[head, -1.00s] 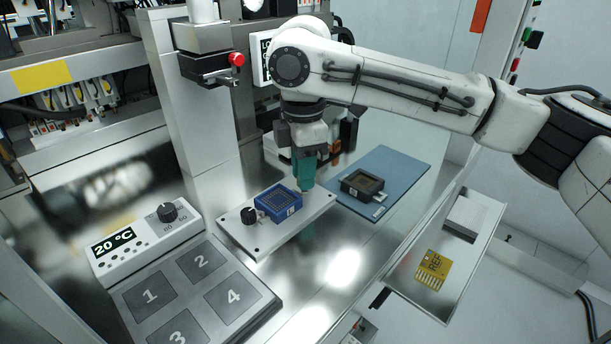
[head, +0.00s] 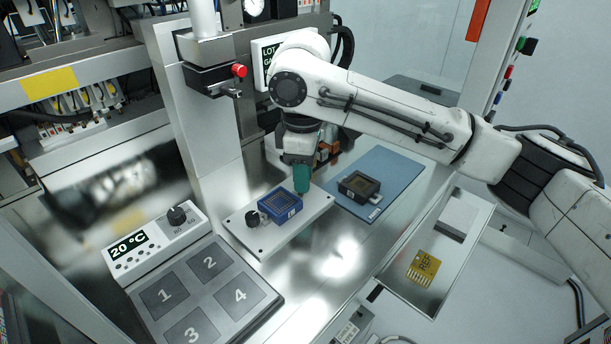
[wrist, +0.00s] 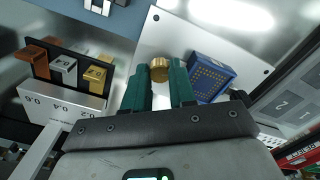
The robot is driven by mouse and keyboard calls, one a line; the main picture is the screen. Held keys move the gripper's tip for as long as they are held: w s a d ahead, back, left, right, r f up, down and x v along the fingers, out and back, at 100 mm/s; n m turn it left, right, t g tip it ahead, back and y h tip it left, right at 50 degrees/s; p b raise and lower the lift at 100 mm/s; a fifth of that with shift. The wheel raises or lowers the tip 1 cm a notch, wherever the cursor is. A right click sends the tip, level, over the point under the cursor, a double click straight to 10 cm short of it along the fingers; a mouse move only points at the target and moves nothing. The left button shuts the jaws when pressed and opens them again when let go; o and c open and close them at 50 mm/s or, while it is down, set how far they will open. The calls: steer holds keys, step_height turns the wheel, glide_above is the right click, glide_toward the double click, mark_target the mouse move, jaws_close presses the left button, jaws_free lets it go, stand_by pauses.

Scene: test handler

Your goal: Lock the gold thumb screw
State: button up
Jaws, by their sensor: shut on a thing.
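The gold thumb screw (wrist: 159,70) shows in the wrist view as a ribbed round head on a white plate (wrist: 164,38). My gripper (wrist: 160,74) has one teal finger on each side of the head and is shut on it. In the head view my gripper (head: 301,187) stands over the right part of the same plate (head: 268,238), and its fingers hide the screw. A blue socket (head: 280,202) sits on the plate beside my fingers; it also shows in the wrist view (wrist: 210,77).
A black knob (head: 253,218) stands on the plate left of the socket. A blue mat (head: 385,170) with a dark socket (head: 360,186) lies to the right. A numbered pad block (head: 208,290) is at front left. A stepped gauge rack (wrist: 62,95) shows at left in the wrist view.

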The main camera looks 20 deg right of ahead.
steer(key=shift+r+m+p, duration=0.25)
steer(key=shift+m+p, duration=0.15)
steer(key=shift+p, duration=0.3)
steer(key=shift+m+p, duration=0.35)
steer(key=shift+m, duration=0.25)
steer(key=shift+f+m, duration=0.3)
steer(key=shift+m, duration=0.1)
